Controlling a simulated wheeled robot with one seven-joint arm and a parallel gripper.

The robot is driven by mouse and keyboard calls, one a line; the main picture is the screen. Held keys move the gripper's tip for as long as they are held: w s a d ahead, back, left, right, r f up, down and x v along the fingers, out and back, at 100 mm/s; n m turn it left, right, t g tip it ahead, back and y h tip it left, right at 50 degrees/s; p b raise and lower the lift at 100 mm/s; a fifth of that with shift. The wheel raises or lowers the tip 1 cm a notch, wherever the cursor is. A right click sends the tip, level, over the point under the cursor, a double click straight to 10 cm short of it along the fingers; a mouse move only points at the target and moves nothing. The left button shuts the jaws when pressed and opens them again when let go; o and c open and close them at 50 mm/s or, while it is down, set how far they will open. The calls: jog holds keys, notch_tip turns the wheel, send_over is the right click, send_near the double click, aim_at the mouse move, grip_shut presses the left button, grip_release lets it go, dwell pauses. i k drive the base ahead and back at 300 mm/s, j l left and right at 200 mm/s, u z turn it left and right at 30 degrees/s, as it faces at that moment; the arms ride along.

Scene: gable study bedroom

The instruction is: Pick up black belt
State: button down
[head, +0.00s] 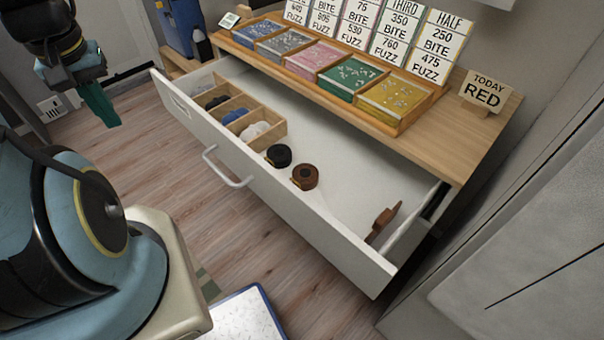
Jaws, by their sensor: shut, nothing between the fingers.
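The black belt (279,155) is a dark roll lying in the open white drawer (300,227), just right of a small wooden divider. A brown rolled belt (305,176) lies close beside it on the right. My gripper (102,106) is at the upper left, with teal fingers pointing down. It is shut and empty, outside the drawer and well left of the black belt. Nothing hides the black belt.
The wooden divider (267,137) holds dark, blue and white rolled items. A brown item (382,222) lies at the drawer's right end. Coloured boxes and number signs stand on the wooden top (463,133). A white-topped blue-edged object (245,318) lies on the floor.

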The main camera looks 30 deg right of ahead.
aim_at(278, 156)
jog(key=i+j+z, duration=0.1)
jog(key=i+z, duration=0.15)
jog(key=z, duration=0.25)
jog(key=i+j+z, duration=0.15)
jog(key=z, duration=0.3)
